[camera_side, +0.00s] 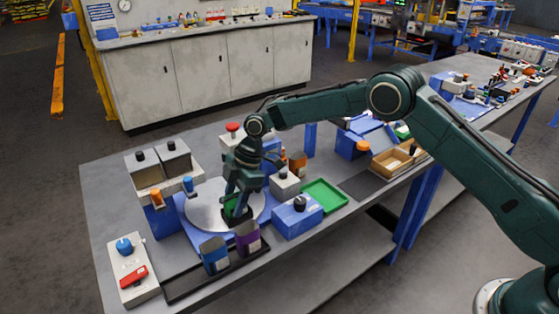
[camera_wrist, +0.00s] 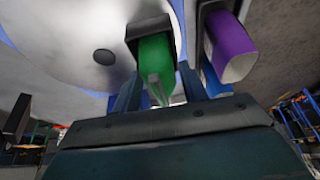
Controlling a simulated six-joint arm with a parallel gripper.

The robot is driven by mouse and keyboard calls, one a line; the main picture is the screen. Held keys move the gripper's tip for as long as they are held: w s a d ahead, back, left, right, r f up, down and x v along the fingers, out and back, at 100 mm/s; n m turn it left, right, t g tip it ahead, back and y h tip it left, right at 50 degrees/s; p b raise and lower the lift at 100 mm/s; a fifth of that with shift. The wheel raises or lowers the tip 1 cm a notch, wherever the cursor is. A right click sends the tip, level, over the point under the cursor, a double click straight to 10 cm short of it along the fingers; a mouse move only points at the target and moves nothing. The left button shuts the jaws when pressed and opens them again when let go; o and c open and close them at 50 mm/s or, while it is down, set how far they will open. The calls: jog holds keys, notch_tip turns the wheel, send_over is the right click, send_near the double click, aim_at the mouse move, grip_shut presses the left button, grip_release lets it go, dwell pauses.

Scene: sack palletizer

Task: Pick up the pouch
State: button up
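The green pouch (camera_wrist: 157,58) stands in a dark holder (camera_wrist: 148,22) on the round grey disc (camera_wrist: 90,35). In the side view the pouch (camera_side: 231,206) shows partly behind my fingers. My gripper (camera_side: 240,203) points down over the disc. In the wrist view its two fingers (camera_wrist: 159,72) are apart, one on each side of the pouch. A narrow gap seems to show beside each finger, so the gripper looks open. Contact with the pouch cannot be made out for certain.
A purple pouch (camera_side: 247,238) and a blue pouch (camera_side: 214,257) stand close by at the table's front, near a black tray (camera_side: 178,292). A blue box (camera_side: 297,218) and green tray (camera_side: 325,194) lie to the right. Grey hoppers (camera_side: 147,172) stand at left.

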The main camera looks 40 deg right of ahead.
jog(key=c, duration=0.7)
jog(key=shift+r, duration=0.15)
notch_tip(320, 180, up, 10)
jog(key=shift+f, duration=0.1)
dwell(0.7)
